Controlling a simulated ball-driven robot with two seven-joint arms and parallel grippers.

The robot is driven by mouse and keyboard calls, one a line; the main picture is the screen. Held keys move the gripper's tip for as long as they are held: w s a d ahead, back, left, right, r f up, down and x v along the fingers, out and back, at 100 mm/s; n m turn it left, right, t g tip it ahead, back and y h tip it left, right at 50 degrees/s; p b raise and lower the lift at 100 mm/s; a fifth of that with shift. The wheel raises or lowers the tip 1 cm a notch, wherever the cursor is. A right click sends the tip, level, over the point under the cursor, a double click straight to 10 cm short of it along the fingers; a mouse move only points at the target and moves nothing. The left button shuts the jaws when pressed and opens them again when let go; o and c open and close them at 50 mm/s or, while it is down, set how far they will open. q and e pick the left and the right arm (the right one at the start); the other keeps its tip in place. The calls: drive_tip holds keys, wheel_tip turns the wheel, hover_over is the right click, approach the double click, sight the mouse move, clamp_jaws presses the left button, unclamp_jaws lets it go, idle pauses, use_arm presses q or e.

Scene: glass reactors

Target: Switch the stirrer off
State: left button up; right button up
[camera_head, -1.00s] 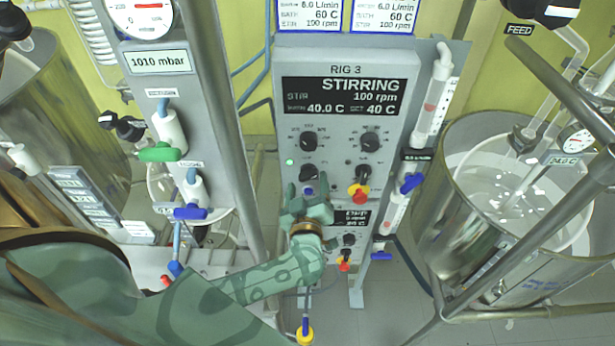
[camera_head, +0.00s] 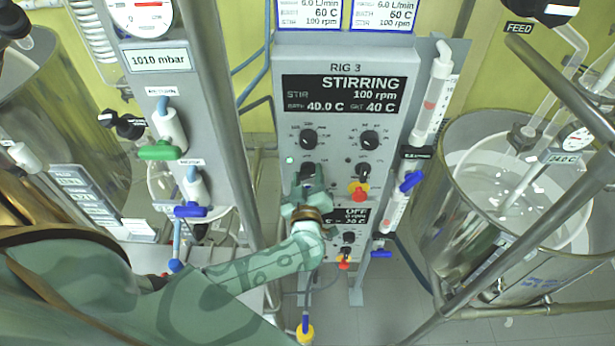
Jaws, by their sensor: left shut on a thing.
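The grey RIG 3 control panel (camera_head: 345,68) stands in the middle of the view. Its black display (camera_head: 343,94) reads STIRRING, 100 rpm, 40.0 C. A green lamp (camera_head: 290,160) is lit at the left of the panel. My left gripper (camera_head: 309,180) is at the lower left black knob (camera_head: 308,169), with its fingers shut around it. The fingers hide most of this knob and its marks. My right gripper is out of view.
Two more knobs, upper left (camera_head: 308,140) and upper right (camera_head: 370,140), are above. A lower display (camera_head: 353,215) reads OFF. A steel vessel (camera_head: 440,215) stands at right.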

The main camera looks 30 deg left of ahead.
use_arm(q)
drive_tip(key=n, duration=0.3)
drive_tip(key=shift+f, duration=0.1)
drive_tip(key=n, duration=0.2)
drive_tip(key=shift+s+n, duration=0.1)
drive_tip(key=shift+n, duration=0.3)
drive_tip(key=n+b, duration=0.1)
drive_tip(key=n, duration=0.4)
drive_tip(key=shift+f+n, duration=0.15)
drive_tip(key=shift+n, duration=0.45)
drive_tip(key=o, duration=1)
